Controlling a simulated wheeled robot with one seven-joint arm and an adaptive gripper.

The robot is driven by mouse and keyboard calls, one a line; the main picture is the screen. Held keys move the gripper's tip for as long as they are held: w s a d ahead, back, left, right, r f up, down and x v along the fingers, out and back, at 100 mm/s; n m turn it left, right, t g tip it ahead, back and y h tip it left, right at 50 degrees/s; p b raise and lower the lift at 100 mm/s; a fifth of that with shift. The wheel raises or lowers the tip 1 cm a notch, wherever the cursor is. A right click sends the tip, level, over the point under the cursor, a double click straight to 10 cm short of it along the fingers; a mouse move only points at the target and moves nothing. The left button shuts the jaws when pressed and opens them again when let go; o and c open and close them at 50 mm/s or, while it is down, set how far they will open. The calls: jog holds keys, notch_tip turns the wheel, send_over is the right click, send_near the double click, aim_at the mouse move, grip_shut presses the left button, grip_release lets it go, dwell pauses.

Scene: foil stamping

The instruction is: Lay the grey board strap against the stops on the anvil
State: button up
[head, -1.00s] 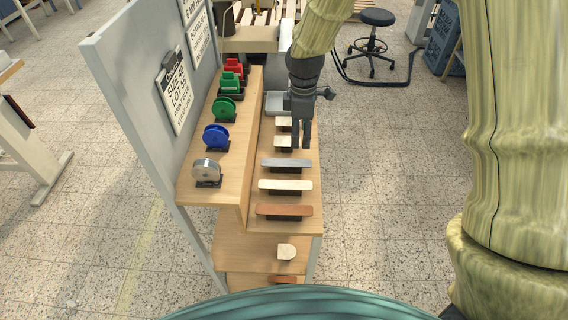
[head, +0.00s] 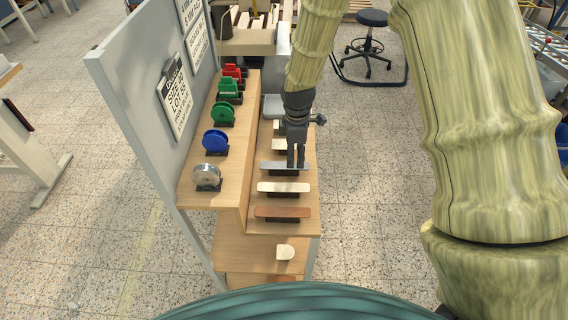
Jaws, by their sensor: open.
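The grey board strap (head: 274,166) lies on a dark support on the lower wooden shelf, its long side running left to right. My gripper (head: 296,163) points down at the right half of the strap, with its fingers slightly apart. Its fingertips overlap the strap in the picture. I cannot tell whether they are above it or touching it. The anvil and its stops cannot be made out clearly in the head view.
A cream strap (head: 284,188) and a brown strap (head: 283,212) lie nearer on the same shelf (head: 252,222). Small cream pieces (head: 278,145) lie behind. Blue (head: 215,140), green and silver reels stand on the raised left ledge, beside a grey panel (head: 140,110). A stool (head: 370,40) stands beyond.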

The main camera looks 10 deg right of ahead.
aim_at(295, 165)
jog(key=shift+f+p, duration=0.75)
jog(key=shift+f, duration=1.1)
jog(key=shift+c, duration=0.4)
jog(key=c, duration=0.7)
